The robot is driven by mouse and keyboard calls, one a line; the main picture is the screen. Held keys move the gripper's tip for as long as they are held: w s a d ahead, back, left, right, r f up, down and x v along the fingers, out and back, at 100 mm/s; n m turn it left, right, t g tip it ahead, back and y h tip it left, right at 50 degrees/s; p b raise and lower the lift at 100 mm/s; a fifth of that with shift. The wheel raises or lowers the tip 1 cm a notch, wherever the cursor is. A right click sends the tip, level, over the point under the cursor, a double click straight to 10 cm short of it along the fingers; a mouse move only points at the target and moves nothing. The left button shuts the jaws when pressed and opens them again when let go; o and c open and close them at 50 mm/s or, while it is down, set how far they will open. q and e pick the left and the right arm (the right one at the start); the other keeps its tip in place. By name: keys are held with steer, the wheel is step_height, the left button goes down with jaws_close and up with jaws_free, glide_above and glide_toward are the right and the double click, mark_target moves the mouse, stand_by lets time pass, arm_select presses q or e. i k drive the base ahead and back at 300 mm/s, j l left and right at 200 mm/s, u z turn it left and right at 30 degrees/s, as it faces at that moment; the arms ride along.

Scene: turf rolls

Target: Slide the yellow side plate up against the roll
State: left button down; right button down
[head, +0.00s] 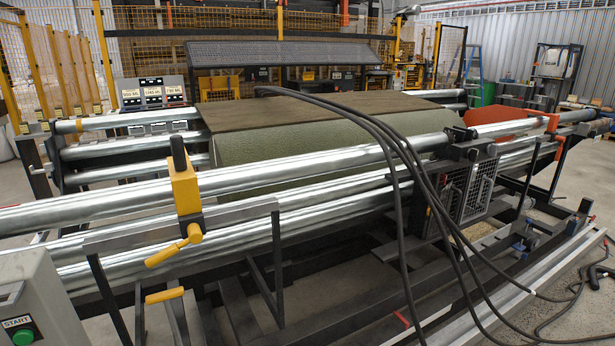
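The yellow side plate (184,188) sits on the upper front steel tube, left of the middle, with a black knob on top and a yellow lever (172,247) below it. The green turf roll (305,143) lies behind the front tubes, partly hidden by them, under a brown sheet. In the picture, the plate stands left of the roll's left end. The tube crosses between them, and I cannot tell the exact gap along it. Neither of my grippers is in view.
Black hoses (395,165) hang across the front tubes right of the middle. An orange plate (505,124) stands beyond the roll's right end. A grey box with a green START button (22,337) is at the lower left. A second yellow handle (164,295) sits low in front.

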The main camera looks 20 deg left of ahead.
mark_target(183, 182)
steer(key=u, duration=1.3)
steer(key=i+l, duration=0.1)
steer(key=l, duration=0.3)
steer(key=i+l+z, duration=0.1)
steer(key=l, duration=0.3)
steer(key=i+l, duration=0.1)
steer(key=l, duration=0.3)
steer(key=i+l, duration=0.15)
steer(key=l, duration=0.2)
steer(key=z, duration=0.05)
